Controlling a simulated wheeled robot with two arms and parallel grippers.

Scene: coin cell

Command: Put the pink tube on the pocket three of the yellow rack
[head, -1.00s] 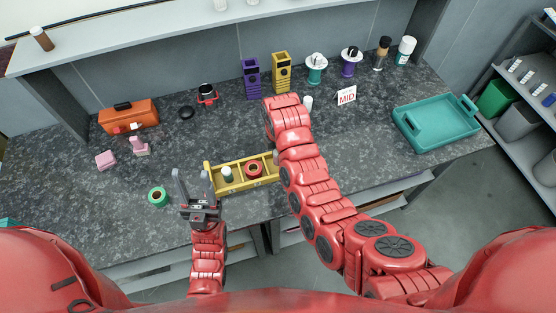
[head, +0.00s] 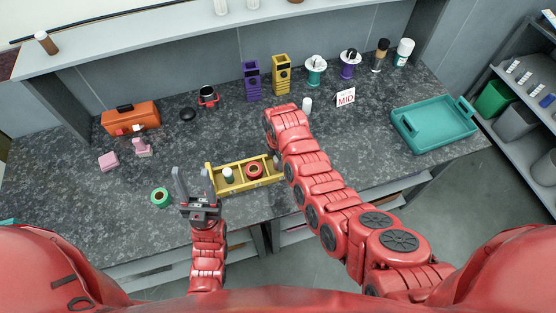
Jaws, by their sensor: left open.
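The yellow rack (head: 213,190) is a long low tray with pockets in the middle of the counter's front part. Its left pocket holds a white and green piece (head: 228,175); a red ring (head: 254,171) sits in the pocket beside it. Its right end is partly hidden by my right arm. A pink piece (head: 142,149) and a pink block (head: 109,161) lie at the left; I cannot tell whether either is the pink tube. My left gripper (head: 193,183) is open and empty, just left of the rack. My right gripper is hidden behind its own arm.
A green ring (head: 160,197) lies left of my left gripper. An orange toolbox (head: 131,117) stands at the back left. Purple (head: 251,80) and yellow (head: 281,74) holders stand at the back. A teal tray (head: 434,127) is at the right. The counter between rack and toolbox is largely clear.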

